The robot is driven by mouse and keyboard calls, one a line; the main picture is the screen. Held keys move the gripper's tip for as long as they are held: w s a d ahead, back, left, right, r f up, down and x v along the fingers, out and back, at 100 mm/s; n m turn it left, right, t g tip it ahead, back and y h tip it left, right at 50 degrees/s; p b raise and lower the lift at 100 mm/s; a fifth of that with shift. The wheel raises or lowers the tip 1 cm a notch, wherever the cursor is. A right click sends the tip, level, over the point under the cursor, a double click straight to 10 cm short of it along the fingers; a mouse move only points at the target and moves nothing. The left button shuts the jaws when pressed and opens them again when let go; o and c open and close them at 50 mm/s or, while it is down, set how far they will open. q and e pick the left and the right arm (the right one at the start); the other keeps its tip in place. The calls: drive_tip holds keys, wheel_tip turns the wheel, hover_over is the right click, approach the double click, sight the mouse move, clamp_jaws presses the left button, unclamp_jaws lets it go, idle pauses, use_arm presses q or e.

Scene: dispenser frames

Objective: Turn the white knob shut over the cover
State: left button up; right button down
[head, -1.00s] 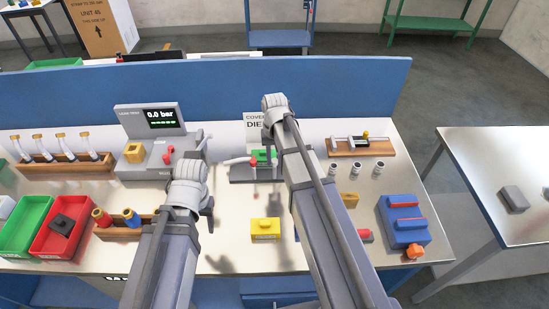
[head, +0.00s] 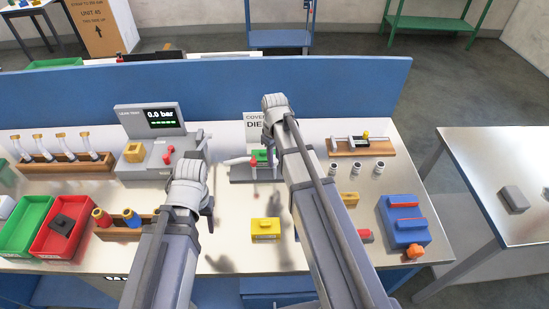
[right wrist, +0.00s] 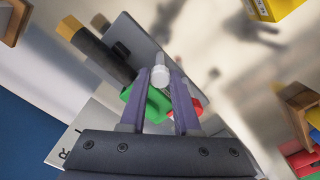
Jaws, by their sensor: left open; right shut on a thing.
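The white knob (right wrist: 160,76) shows in the right wrist view, upright between the two purple fingers of my right gripper (right wrist: 161,73), which is shut on it. A green block (right wrist: 157,105), perhaps the cover, lies just below the knob and is partly hidden by the fingers. In the head view the green block (head: 261,156) sits on a grey fixture (head: 240,174); my right arm hides much of the spot and the knob cannot be made out. My left gripper (head: 207,212) is open and empty, left of the fixture above the bench.
A red-tipped part (head: 253,162) stands at the fixture's front. A yellow block (head: 265,229) lies in front of it. The leak test unit (head: 150,140) stands left, and a wooden holder (head: 125,230) front left. A blue box (head: 402,220) is at the right.

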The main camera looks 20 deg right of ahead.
idle(0.5)
drive_tip(key=c, duration=0.6)
unclamp_jaws()
drive_tip(key=shift+r, duration=0.15)
wheel_tip(320, 180, up, 8)
drive_tip(key=p, duration=0.8)
drive_tip(key=shift+f, duration=0.2)
drive_tip(key=shift+f, duration=0.1)
